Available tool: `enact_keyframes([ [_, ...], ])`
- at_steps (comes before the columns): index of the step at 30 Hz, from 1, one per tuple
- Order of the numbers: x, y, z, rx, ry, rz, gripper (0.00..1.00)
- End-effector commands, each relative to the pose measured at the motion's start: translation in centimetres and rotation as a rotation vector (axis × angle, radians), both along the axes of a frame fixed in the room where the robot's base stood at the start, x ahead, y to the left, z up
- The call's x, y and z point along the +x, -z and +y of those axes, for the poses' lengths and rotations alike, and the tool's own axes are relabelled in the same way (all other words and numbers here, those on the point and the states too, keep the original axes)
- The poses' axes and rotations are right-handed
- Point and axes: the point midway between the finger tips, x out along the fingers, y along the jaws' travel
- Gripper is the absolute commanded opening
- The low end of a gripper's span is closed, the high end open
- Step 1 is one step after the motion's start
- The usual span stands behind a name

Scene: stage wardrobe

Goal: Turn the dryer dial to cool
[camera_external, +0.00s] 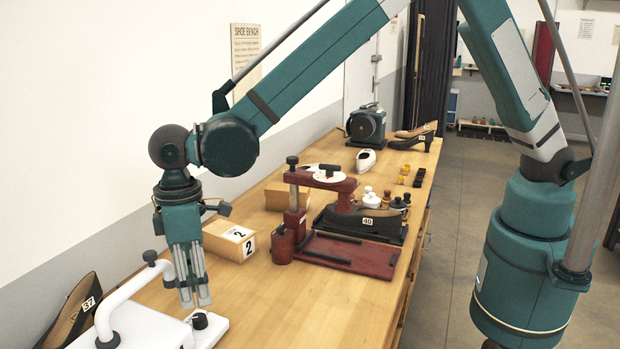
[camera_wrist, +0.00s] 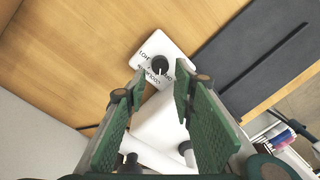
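The white dryer (camera_external: 152,325) lies at the near left of the bench, with a white bent handle. Its black round dial (camera_external: 199,320) sits on the right end of its body. In the wrist view the dial (camera_wrist: 160,65) shows on a white plate with lettering around it. The lettering is too small to read surely, and I cannot tell which setting the dial points to. My gripper (camera_external: 197,301) hangs fingers-down just above the dial, apart from it as far as I can see. In the wrist view its green-padded fingers (camera_wrist: 160,84) are apart with nothing between them.
A shoe marked 37 (camera_external: 77,309) lies left of the dryer. Farther back are a dark red press (camera_external: 352,257) and a shoe marked 40 (camera_external: 360,222). The bench top (camera_external: 315,310) right of the dryer is clear.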

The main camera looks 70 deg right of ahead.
Motion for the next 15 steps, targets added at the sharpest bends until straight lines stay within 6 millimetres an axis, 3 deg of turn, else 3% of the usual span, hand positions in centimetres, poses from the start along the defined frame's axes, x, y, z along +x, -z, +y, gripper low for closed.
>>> enact_keyframes([
  [15, -0.2, 5.6, 0.2, 0.0, 0.0, 0.0, 0.26],
])
